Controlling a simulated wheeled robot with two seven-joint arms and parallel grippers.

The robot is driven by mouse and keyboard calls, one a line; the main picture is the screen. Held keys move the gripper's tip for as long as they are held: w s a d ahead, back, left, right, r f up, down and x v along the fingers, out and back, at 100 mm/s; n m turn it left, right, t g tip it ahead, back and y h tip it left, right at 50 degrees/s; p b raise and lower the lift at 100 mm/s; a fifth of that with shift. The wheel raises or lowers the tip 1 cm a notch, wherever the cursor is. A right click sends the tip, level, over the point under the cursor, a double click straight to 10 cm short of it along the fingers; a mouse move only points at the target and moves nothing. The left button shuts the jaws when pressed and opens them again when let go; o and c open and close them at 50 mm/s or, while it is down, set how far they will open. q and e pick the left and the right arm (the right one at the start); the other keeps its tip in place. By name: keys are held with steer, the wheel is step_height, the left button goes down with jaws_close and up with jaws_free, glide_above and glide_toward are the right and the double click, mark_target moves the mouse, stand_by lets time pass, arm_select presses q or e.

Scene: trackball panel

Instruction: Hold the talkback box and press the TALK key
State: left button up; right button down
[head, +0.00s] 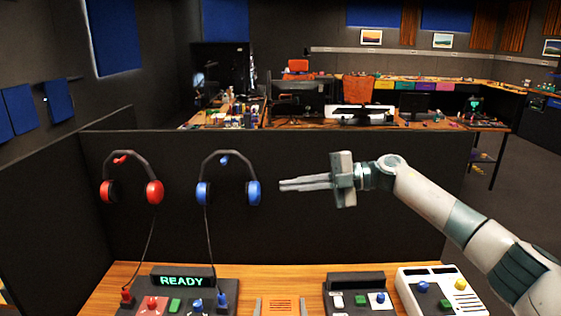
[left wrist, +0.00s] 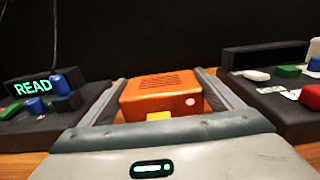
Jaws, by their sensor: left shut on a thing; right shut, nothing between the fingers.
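The talkback box is an orange box with a slotted top (left wrist: 165,92) in the left wrist view, with a pale round light on its front. A yellow key (left wrist: 158,116) shows at its near side, partly hidden by my gripper body; no lettering is readable. My left gripper (head: 280,300) is shut on the box, one finger along each side. In the head view the box's slotted top (head: 281,308) shows at the bottom edge. My right gripper (head: 281,185) is shut and empty, pointing left, above the box in front of the dark partition.
A dark panel with a lit READY display (head: 182,280) stands left of the box. Another dark panel (head: 355,281) and a white panel (head: 440,285) stand to the right. Red headphones (head: 132,180) and blue headphones (head: 228,182) hang on the partition (head: 300,235).

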arm_select(q)
steer(key=shift+a+f, duration=0.1)
steer(key=shift+f, duration=0.2)
steer(key=o, duration=0.8)
steer(key=shift+c, duration=0.2)
steer(key=shift+o, duration=0.3)
steer(key=shift+r, duration=0.1)
steer(key=shift+s, duration=0.55)
steer(key=s, duration=1)
steer(key=shift+s, duration=0.4)
